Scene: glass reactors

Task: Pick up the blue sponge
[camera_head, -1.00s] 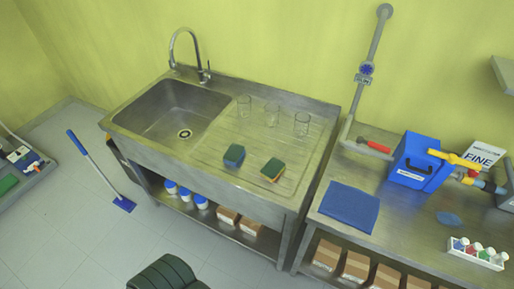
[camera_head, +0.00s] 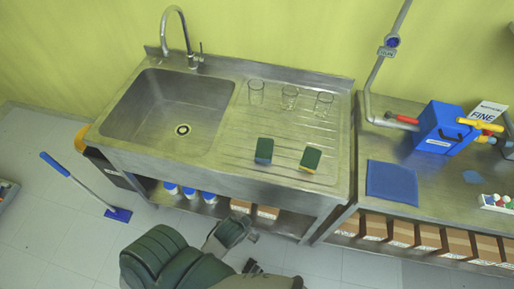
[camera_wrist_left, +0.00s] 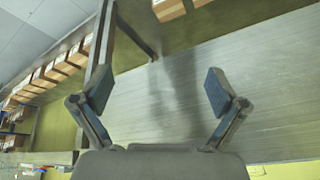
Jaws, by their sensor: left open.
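The blue sponge (camera_head: 264,151) has a dark green top and lies on the ribbed drainboard of the steel sink bench, near its front edge. A yellow sponge (camera_head: 311,159) with a green top lies just right of it. My left gripper shows in the left wrist view (camera_wrist_left: 158,90), its two fingers wide apart with nothing between them. It faces steel surfaces of the bench, and no sponge shows in that view. In the head view my left arm is low in front of the bench, well below the blue sponge. My right gripper cannot be made out.
Several glass beakers (camera_head: 289,97) stand behind the sponges. The sink basin (camera_head: 170,105) is to the left, with a tap. A second bench at right holds a blue mat (camera_head: 392,183) and a blue box (camera_head: 440,128). Cardboard boxes (camera_head: 400,234) sit on the shelf below.

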